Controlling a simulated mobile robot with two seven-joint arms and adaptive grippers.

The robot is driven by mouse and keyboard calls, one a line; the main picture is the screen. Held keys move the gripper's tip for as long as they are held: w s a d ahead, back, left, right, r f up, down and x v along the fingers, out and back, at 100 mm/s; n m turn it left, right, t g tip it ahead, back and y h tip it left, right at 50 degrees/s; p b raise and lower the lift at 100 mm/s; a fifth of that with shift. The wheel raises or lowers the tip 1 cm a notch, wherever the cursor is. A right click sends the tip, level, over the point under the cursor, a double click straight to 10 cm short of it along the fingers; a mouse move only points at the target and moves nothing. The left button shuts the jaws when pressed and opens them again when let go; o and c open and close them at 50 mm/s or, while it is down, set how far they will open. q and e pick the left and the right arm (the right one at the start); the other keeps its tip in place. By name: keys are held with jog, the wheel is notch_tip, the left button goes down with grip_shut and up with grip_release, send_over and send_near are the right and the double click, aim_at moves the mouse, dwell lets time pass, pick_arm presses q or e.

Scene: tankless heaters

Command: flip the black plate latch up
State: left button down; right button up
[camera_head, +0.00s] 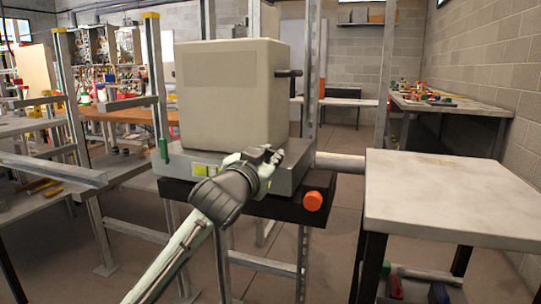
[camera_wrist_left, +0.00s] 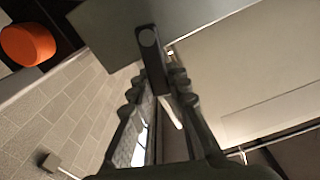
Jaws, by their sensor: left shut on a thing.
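My left gripper (camera_head: 268,156) is at the front of the grey base under the large beige box, in the head view. In the left wrist view its fingers (camera_wrist_left: 158,88) are closed on the black plate latch (camera_wrist_left: 149,45), a narrow dark bar with a rounded end. The latch's far end shows beyond the fingertips, against the grey base (camera_wrist_left: 100,25). In the head view the gripper hides most or all of the latch. My right gripper is not in view.
The beige box (camera_head: 230,95) has a black handle (camera_head: 288,73) on its right. An orange knob (camera_head: 312,201) sits on the black housing below the base. A pale table (camera_head: 450,195) stands at right, and metal posts and cluttered benches stand at left. Floor shows between them.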

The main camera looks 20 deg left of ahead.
pick_arm(q)
jog(key=n+p, duration=0.1)
jog(key=a+n+p, duration=0.1)
jog(key=shift+a+r+n, duration=0.1)
jog(key=shift+r+n, duration=0.05)
jog(key=shift+n, duration=0.25)
jog(key=shift+a, duration=0.1)
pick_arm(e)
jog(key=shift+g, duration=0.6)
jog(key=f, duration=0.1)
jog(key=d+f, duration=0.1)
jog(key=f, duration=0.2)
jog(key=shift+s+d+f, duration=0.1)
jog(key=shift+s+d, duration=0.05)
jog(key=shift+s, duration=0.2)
pick_arm(q)
jog(key=c, duration=1.4)
grip_release()
jog(key=shift+c, duration=0.2)
